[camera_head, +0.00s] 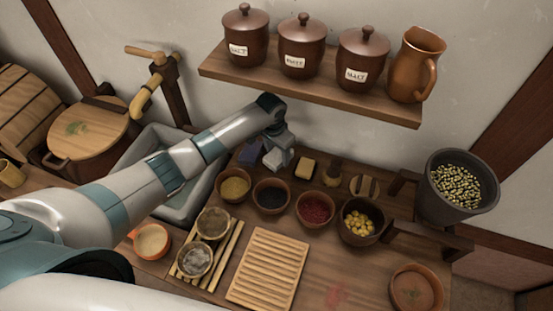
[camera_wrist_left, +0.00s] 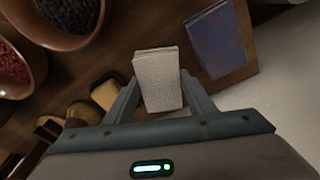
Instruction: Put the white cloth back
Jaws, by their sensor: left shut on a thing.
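The white cloth (camera_wrist_left: 158,80) is a folded pale block held between the fingers of my left gripper (camera_wrist_left: 160,95) in the left wrist view. In the head view the cloth (camera_head: 272,159) shows below my left gripper (camera_head: 280,150), at the back of the counter near the wall. A folded blue cloth (camera_wrist_left: 220,38) lies beside it, apart from it; it also shows in the head view (camera_head: 250,152). I cannot tell whether the white cloth touches the counter. My right gripper is not in view.
A yellow block (camera_head: 305,168) lies right of the gripper. Bowls of yellow powder (camera_head: 234,187), dark grains (camera_head: 271,196) and red powder (camera_head: 315,208) stand in front. A shelf (camera_head: 310,93) with lidded jars overhangs behind. A sink (camera_head: 180,205) is at left.

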